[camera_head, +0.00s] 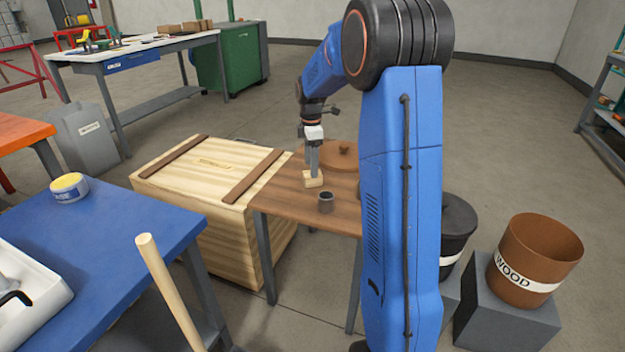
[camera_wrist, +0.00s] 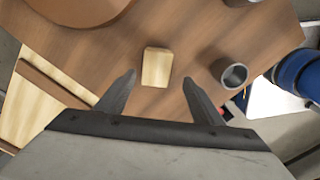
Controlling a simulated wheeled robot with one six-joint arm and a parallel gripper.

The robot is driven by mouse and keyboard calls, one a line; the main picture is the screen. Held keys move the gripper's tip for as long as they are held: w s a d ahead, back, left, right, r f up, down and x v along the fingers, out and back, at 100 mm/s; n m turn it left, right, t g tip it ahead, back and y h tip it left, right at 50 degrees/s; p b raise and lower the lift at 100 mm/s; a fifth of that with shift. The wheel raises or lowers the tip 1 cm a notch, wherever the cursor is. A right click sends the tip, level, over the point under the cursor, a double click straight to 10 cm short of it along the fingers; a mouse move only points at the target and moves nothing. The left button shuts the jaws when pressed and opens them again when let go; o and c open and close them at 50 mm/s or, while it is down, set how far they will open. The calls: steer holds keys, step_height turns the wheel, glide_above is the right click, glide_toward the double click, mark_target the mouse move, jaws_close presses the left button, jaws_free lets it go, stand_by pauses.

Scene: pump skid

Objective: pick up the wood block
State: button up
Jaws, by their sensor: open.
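The wood block (camera_head: 313,179) is a small pale block on the brown wooden table (camera_head: 283,204). In the wrist view the block (camera_wrist: 156,67) lies just ahead of my fingertips, about midway between them. My gripper (camera_wrist: 158,78) is open and empty, with one finger on each side of the near part of the block. In the head view my gripper (camera_head: 313,170) points down right over the block and partly covers it. I cannot tell whether the fingers touch it.
A dark grey cup (camera_head: 325,202) stands close to the block; it also shows in the wrist view (camera_wrist: 233,75). A round brown lid-like object (camera_head: 338,155) lies behind. A wooden crate (camera_head: 200,185) stands at left. A brown bin marked WOOD (camera_head: 535,255) stands at right.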

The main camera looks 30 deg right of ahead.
mark_target(309, 182)
steer(key=shift+w+d+f, duration=0.1)
steer(key=shift+d+f, duration=0.05)
steer(key=shift+f, duration=0.8)
steer(key=shift+w+d+f, duration=0.1)
steer(key=shift+f, duration=0.85)
steer(key=shift+w+d+f, duration=0.1)
steer(key=shift+d+f, duration=0.05)
steer(key=shift+f, duration=0.8)
steer(key=c, duration=1.2)
